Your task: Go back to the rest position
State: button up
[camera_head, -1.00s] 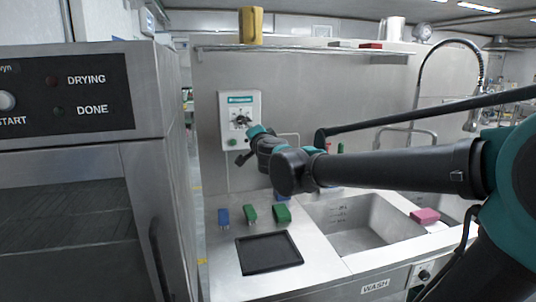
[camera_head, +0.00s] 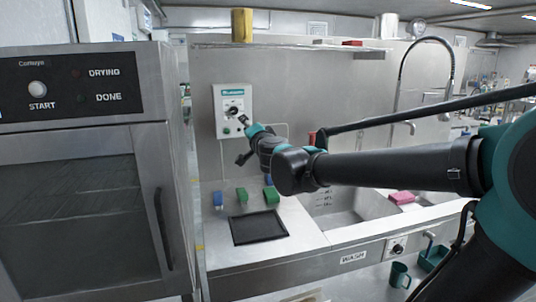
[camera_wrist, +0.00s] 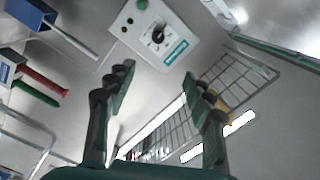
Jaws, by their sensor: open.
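My gripper (camera_wrist: 157,95) shows in the wrist view with its two fingers spread apart and nothing between them. In the head view my gripper (camera_head: 243,140) is at the end of my outstretched arm, in front of the wall by a white control box (camera_head: 232,112). The box has a dark dial and a green button. It also shows beyond the fingertips in the wrist view (camera_wrist: 152,36). My gripper is apart from the dial in the wrist view.
A steel dryer (camera_head: 85,215) stands close on the left. The counter holds a black tray (camera_head: 258,228), small blue and green blocks (camera_head: 271,195), and a sink (camera_head: 345,215) with a pink sponge (camera_head: 401,198). A green mug (camera_head: 399,275) stands below. A shelf (camera_head: 290,48) runs above.

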jog(key=s+d+f+n+g, duration=0.3)
jog(key=s+f, duration=0.1)
jog(key=f, duration=0.4)
jog(key=s+d+f+n+g, duration=0.2)
jog(key=s+d+f+n, duration=0.15)
jog(key=f, duration=0.45)
jog(key=s+d+f+n+g, duration=0.3)
jog(key=s+f, duration=0.1)
jog(key=f, duration=0.4)
jog(key=s+d+f+m+g+h, duration=0.1)
jog(key=s+d+f+g+h, duration=0.4)
jog(key=s+d+f, duration=0.9)
jog(key=shift+s+d+f+h, duration=0.45)
jog(key=shift+d+f, duration=0.3)
jog(key=shift+d, duration=0.2)
